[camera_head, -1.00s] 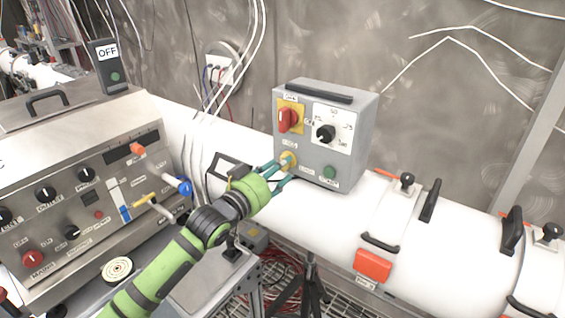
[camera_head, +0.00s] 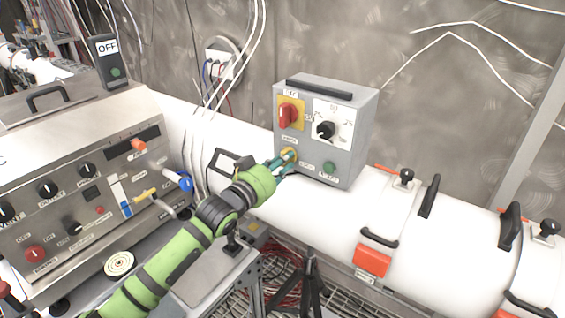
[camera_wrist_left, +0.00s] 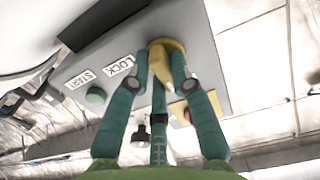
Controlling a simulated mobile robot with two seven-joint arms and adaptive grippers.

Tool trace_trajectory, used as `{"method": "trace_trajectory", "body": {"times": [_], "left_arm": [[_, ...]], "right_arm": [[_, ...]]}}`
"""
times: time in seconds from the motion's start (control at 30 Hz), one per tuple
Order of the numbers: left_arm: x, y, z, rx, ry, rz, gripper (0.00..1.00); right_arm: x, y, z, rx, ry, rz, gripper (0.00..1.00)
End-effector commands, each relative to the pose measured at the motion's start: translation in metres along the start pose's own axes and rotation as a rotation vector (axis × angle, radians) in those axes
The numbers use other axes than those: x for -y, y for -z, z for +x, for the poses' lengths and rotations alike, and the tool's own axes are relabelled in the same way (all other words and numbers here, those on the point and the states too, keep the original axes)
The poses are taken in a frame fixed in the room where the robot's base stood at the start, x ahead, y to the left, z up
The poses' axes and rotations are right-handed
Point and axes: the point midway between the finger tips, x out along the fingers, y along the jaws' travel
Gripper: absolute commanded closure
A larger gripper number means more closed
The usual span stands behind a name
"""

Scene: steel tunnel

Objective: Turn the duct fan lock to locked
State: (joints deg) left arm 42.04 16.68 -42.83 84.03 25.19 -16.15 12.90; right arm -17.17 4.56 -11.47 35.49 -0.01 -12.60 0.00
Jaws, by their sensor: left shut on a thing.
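The duct fan control box (camera_head: 353,155) is grey and sits on the white duct. Its lock (camera_head: 291,153) is a small yellow fitting at the lower left of its front face. My left gripper (camera_head: 286,160) is shut on the lock, and its teal fingers partly hide it. In the left wrist view the lock's yellow plate (camera_wrist_left: 167,45) shows between the fingertips of the gripper (camera_wrist_left: 160,75), beside a LOCK label. The lock's exact angle is hard to tell. My right gripper is not in view.
A red switch (camera_head: 287,115), a black dial (camera_head: 326,130) and a green start button (camera_head: 329,168) share the box face. A steel control panel (camera_head: 75,200) stands at left. The white duct (camera_head: 440,240) carries black handles at right. White cables hang behind.

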Motion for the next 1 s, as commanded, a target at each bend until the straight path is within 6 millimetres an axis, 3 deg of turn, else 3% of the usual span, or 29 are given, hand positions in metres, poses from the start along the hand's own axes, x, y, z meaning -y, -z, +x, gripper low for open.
{"method": "trace_trajectory", "body": {"times": [0.37, 1.0], "left_arm": [[0.001, -0.0015, -0.0001, 0.0, 0.0, 0.207, 1.0], [0.0036, -0.0027, -0.0002, 0.001, 0.0, 0.812, 1.0]], "right_arm": [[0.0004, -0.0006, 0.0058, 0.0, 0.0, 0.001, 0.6], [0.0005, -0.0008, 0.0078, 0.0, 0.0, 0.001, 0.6]]}}
